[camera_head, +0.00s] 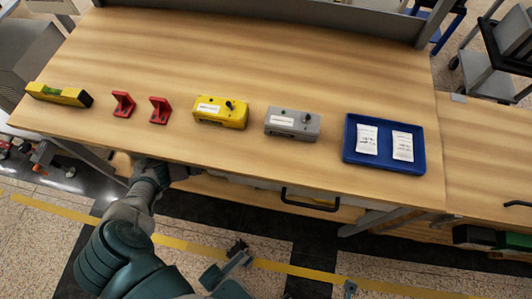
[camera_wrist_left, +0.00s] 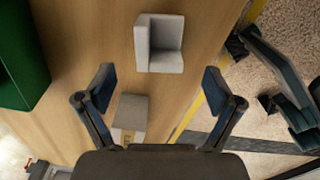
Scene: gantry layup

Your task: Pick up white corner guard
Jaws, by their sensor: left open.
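The white corner guard (camera_wrist_left: 160,44) shows in the left wrist view on a wooden surface, ahead of my left gripper (camera_wrist_left: 158,90). It is a pale, L-shaped block with a hollow facing right. My left gripper is open, its two fingers wide apart, with the corner guard beyond the fingertips and untouched. In the head view my left arm reaches to the bench's front edge, and its fingers are hidden below the top. I cannot make out the white corner guard there. My right gripper (camera_wrist_left: 253,74) shows at the wrist view's right edge, fingers apart and empty.
A grey labelled box (camera_wrist_left: 130,112) lies between my left fingers' lines, and a green box (camera_wrist_left: 18,60) stands left. On the bench top (camera_head: 250,60) are a level (camera_head: 60,95), two red corner guards (camera_head: 123,104), yellow (camera_head: 220,112) and grey (camera_head: 292,124) units, and a blue tray (camera_head: 383,167).

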